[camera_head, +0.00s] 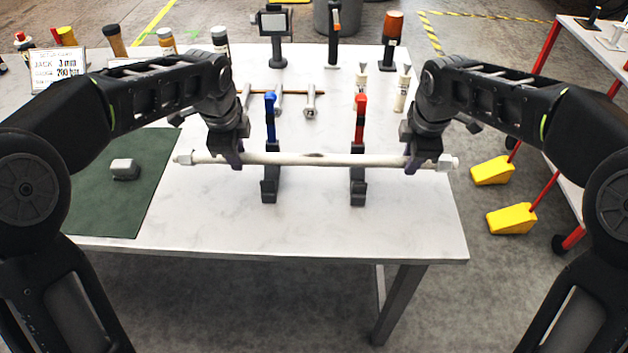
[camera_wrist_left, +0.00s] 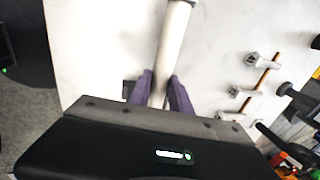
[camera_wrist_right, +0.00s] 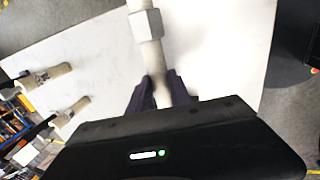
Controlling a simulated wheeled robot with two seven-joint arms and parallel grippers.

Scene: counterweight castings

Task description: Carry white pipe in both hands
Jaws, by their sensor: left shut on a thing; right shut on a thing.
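The white pipe (camera_head: 330,160) runs level from left to right in the head view, with a fitting at each end. My left gripper (camera_head: 235,160) is shut on it near its left end. My right gripper (camera_head: 412,162) is shut on it near its right end. In the left wrist view the pipe (camera_wrist_left: 174,40) passes between the purple fingers (camera_wrist_left: 160,92). In the right wrist view the pipe (camera_wrist_right: 152,60) and its end nut show, between the fingers (camera_wrist_right: 160,92). Whether the pipe touches the stands below it, I cannot tell.
Two dark stands, with a blue clamp (camera_head: 270,117) and a red clamp (camera_head: 360,118), stand at the pipe's middle. A green mat (camera_head: 100,205) with a grey block (camera_head: 124,169) lies left. Bottles and tools stand behind. The table's (camera_head: 420,220) front right is clear.

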